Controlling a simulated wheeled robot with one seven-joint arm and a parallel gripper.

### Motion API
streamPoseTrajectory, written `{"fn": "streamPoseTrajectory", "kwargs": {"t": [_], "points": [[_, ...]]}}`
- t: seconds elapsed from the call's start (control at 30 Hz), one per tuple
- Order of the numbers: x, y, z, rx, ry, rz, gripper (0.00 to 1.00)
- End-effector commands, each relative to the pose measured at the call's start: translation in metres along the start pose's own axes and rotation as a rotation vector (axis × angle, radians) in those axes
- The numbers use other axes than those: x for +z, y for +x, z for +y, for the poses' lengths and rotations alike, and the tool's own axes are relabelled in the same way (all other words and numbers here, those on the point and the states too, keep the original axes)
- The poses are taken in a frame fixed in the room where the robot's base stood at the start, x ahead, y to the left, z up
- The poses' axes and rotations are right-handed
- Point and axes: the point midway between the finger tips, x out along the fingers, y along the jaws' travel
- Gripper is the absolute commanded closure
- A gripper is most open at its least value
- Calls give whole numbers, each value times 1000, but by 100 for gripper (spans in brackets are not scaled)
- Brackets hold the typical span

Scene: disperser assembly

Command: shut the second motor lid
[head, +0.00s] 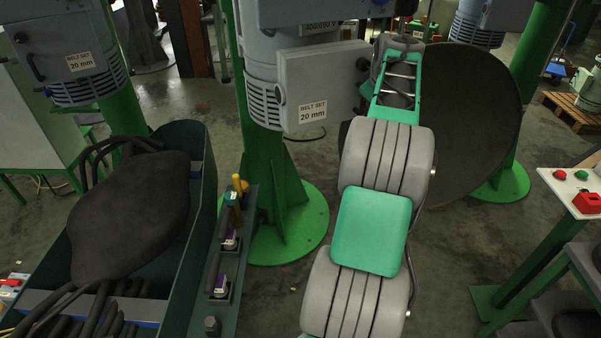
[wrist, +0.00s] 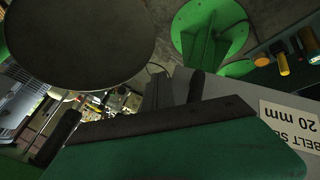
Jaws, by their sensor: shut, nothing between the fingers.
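The second motor (head: 262,70) is the grey unit on the middle green column in the head view. Its lid (head: 310,90) is a grey box-shaped cover labelled "BELT SET 20 mm", with a dark knob (head: 365,90) at its right edge. I cannot tell how wide any gap behind the lid is. The lid (wrist: 245,92) also shows upside down at the right of the wrist view. My gripper (wrist: 172,92) is shut and empty close beside the lid's edge; contact is unclear. In the head view its fingers are hidden behind my arm's end, right of the lid.
A large dark disc (head: 470,125) stands behind my arm. A dark green trough (head: 190,225) holds a dark bulky mass at left. The first motor (head: 85,45) is at upper left. A button panel (head: 575,190) stands at right. Open floor shows between the column and my arm.

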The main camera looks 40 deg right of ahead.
Motion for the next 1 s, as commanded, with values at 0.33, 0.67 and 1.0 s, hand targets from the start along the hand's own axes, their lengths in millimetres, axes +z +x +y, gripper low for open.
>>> {"fn": "streamPoseTrajectory", "kwargs": {"t": [0.33,0.67,1.0], "points": [[22,-16,-13,-1,-9,7,100],[38,-86,46,0,-1,0,100],[37,-94,52,4,111,10,100]]}}
